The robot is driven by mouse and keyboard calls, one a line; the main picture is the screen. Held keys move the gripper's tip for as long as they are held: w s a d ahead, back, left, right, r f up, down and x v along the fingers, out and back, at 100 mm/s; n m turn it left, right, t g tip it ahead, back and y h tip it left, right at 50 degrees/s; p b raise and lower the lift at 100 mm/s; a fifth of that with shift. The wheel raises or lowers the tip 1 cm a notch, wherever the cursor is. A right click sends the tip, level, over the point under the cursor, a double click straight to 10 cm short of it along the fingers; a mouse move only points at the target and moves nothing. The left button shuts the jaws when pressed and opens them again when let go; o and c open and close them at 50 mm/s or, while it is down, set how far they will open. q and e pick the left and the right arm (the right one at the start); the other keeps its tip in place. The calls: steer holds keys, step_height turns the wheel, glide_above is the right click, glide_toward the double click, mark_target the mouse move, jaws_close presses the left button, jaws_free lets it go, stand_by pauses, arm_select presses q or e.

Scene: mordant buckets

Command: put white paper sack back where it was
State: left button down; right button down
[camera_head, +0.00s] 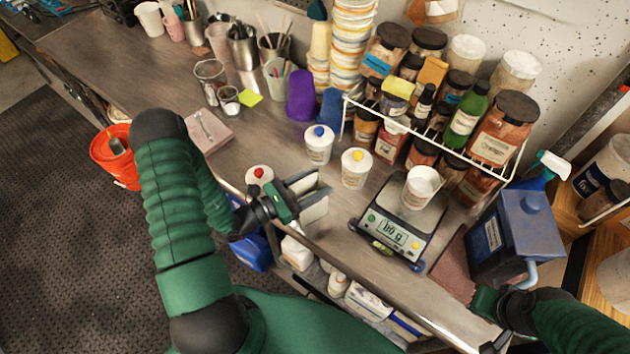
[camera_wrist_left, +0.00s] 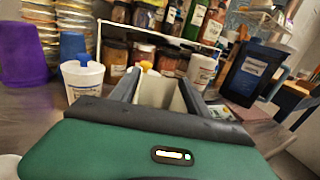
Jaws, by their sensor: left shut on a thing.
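My left gripper (camera_head: 312,194) is shut on the white paper sack (camera_head: 316,212), of which only a pale part shows. It is over the front part of the metal bench, left of the scale. In the left wrist view the pale sack (camera_wrist_left: 160,92) shows between the two dark fingers (camera_wrist_left: 158,97); the gripper body hides its lower part. My right gripper (camera_head: 492,318) is at the lower right by the bench's front edge. Its fingers are too unclear to tell whether they are open.
White tubs with red (camera_head: 259,178), blue (camera_head: 319,147) and yellow (camera_head: 355,170) knobs stand around the left gripper. A scale (camera_head: 386,234) bears a white cup (camera_head: 420,187). A wire rack (camera_head: 440,150) of jars is behind. A blue canister (camera_head: 507,240) stands right. Bare bench lies behind the gripper.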

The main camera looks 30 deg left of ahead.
mark_target(292, 196)
arm_select(q)
steer(key=shift+w, duration=0.2)
steer(key=c, duration=0.5)
jaws_free()
steer(key=shift+s, duration=0.15)
steer(key=b+v, duration=0.3)
steer(key=v, duration=0.8)
steer(key=shift+s+a, duration=0.2)
steer(key=shift+s, duration=0.25)
